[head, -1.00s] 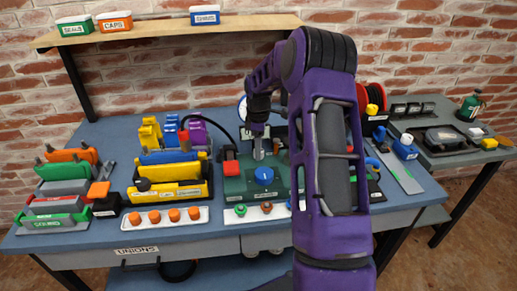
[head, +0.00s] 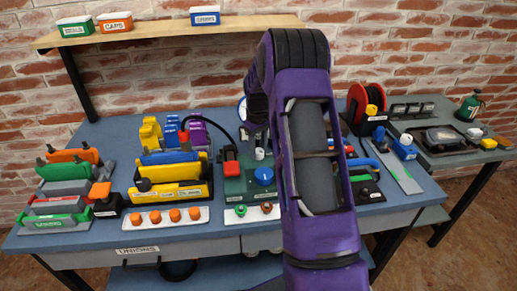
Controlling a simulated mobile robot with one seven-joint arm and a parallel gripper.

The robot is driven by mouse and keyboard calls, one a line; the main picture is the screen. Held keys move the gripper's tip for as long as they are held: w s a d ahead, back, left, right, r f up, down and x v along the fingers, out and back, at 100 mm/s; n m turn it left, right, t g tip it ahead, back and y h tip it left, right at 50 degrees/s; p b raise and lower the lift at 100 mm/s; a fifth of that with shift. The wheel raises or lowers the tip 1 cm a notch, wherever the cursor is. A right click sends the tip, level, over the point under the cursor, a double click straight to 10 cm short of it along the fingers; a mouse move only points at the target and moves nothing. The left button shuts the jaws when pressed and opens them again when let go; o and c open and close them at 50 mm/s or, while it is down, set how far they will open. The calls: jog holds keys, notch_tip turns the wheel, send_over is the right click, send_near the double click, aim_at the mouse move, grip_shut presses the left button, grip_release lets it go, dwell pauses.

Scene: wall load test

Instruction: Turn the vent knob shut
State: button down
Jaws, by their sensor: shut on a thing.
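A green box (head: 236,186) stands on the bench just left of my arm. A blue round knob (head: 264,176) with a white mark is on its front, and no finger is seen around it. I cannot tell from any label which knob is the vent knob. A small pale part (head: 260,153) shows above the box, too small to make out. My gripper (head: 258,138) is low over the back of the box, partly covered by my purple arm. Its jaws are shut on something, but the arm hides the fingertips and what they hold.
A red block (head: 231,168) sits on the box's left side. A white tray (head: 240,215) with small coloured knobs lies in front. Yellow holders (head: 172,193) stand to the left and a red reel (head: 366,108) to the right. A wooden shelf (head: 165,30) is above.

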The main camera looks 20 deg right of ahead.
aim_at(257, 150)
jog(key=m, duration=0.3)
jog(key=shift+m, duration=2.2)
jog(key=shift+c, duration=2.1)
grip_release()
jog(key=shift+r, duration=0.1)
notch_tip(257, 150, up, 17)
jog(key=p, duration=0.1)
jog(key=shift+a+r+p, duration=0.15)
jog(key=shift+p, duration=0.2)
jog(key=shift+w, duration=0.15)
